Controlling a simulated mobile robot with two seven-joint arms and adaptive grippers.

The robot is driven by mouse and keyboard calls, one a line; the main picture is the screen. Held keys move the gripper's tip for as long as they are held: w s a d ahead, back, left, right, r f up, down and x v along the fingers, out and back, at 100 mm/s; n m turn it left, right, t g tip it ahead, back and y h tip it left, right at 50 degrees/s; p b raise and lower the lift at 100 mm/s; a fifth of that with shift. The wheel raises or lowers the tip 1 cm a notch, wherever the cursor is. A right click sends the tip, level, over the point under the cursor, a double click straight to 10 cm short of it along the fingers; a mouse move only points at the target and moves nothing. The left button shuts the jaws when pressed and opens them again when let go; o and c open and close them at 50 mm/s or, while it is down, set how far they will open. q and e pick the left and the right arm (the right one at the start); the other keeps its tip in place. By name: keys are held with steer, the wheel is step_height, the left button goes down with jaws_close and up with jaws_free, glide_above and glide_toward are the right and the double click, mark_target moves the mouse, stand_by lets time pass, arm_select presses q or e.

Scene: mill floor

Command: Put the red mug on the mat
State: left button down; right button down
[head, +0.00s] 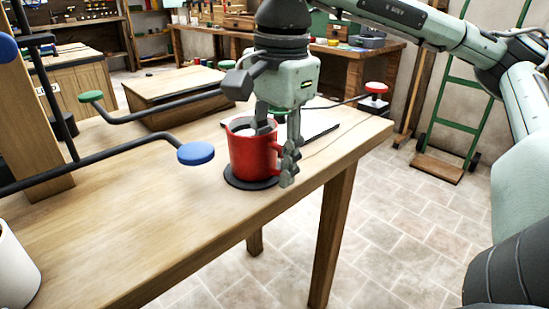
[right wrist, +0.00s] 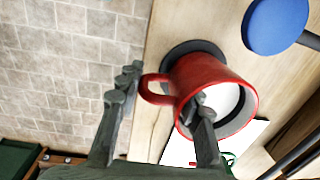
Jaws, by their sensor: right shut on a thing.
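The red mug (head: 256,153) stands upright over a dark round mat (head: 236,184) near the table's front edge. The mat shows around the mug's base; I cannot tell whether the base touches it or hovers just above. My right gripper (head: 277,150) comes from above and is shut on the mug's wall, one finger inside the mug and one outside by the handle. In the right wrist view, the mug (right wrist: 213,80) hides part of the mat (right wrist: 184,50), and my right gripper (right wrist: 160,105) straddles its rim on the handle side. My left gripper is not in view.
Dark rods with a blue knob (head: 196,153) and a green knob (head: 91,96) reach in from a wooden post (head: 30,130), the blue one close left of the mug. A white container (head: 14,270) stands at the lower left. A white sheet (head: 318,124) lies behind the mug.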

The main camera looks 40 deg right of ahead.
steer(key=shift+f, duration=0.1)
steer(key=c, duration=1)
jaws_free()
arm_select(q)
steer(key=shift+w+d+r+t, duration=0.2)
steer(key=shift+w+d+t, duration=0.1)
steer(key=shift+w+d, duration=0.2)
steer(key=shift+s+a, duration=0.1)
arm_select(e)
steer(key=shift+r, duration=0.5)
step_height(320, 180, up, 6)
steer(key=shift+s+p, duration=0.15)
steer(key=shift+p, duration=0.3)
steer(key=r+p, duration=0.1)
steer(key=r, duration=0.4)
steer(key=shift+s, duration=0.2)
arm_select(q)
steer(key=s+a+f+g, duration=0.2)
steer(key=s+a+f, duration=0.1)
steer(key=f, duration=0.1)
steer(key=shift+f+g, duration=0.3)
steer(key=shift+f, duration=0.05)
arm_select(e)
steer(key=shift+r, duration=0.15)
